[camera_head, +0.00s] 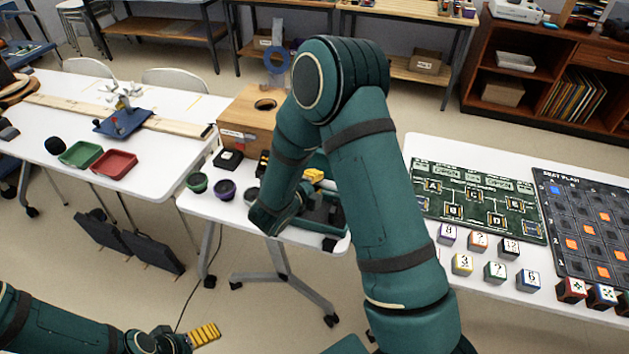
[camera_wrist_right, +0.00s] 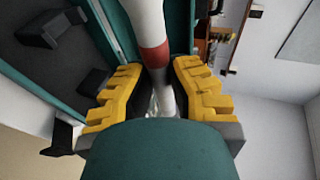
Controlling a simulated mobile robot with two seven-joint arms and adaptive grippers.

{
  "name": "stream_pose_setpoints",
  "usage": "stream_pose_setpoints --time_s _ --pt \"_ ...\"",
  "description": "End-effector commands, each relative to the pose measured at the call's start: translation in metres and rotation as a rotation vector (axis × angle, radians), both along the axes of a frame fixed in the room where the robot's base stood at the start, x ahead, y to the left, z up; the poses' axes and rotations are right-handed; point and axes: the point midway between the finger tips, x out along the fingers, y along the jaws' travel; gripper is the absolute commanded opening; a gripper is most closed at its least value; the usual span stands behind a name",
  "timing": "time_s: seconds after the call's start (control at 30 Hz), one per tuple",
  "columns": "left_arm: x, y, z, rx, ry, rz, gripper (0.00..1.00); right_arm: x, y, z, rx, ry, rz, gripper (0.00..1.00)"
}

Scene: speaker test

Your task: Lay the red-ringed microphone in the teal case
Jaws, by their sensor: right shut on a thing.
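The red-ringed microphone (camera_wrist_right: 155,52) shows in the right wrist view as a pale shaft with a red band. My right gripper (camera_wrist_right: 158,70) is shut on it, with a yellow finger on each side. In the head view the yellow fingers of my right gripper (camera_head: 313,175) show beside the teal case (camera_head: 322,218), which my right arm partly hides. The case (camera_wrist_right: 40,98) also fills the left of the wrist view, with a dark inside and black blocks. My left gripper (camera_head: 203,336) is low at the left, away from the tables; its finger gap cannot be made out.
On the small middle table, several dark cups (camera_head: 224,190) and a wooden box (camera_head: 250,118) with a hole stand left of my right arm. The right table holds a green board (camera_head: 478,200), a dark button grid (camera_head: 590,225) and several cubes. Green and red trays (camera_head: 114,164) lie on the left table.

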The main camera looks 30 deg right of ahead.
Motion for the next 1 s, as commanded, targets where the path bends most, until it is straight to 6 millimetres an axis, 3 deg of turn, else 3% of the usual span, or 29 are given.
stream_pose_setpoints --time_s 1.0 --pt "0.009 0.001 -0.046 0.004 -0.021 0.005 0.92 0.0 0.0 -0.066 0.0 0.001 0.001 0.0"
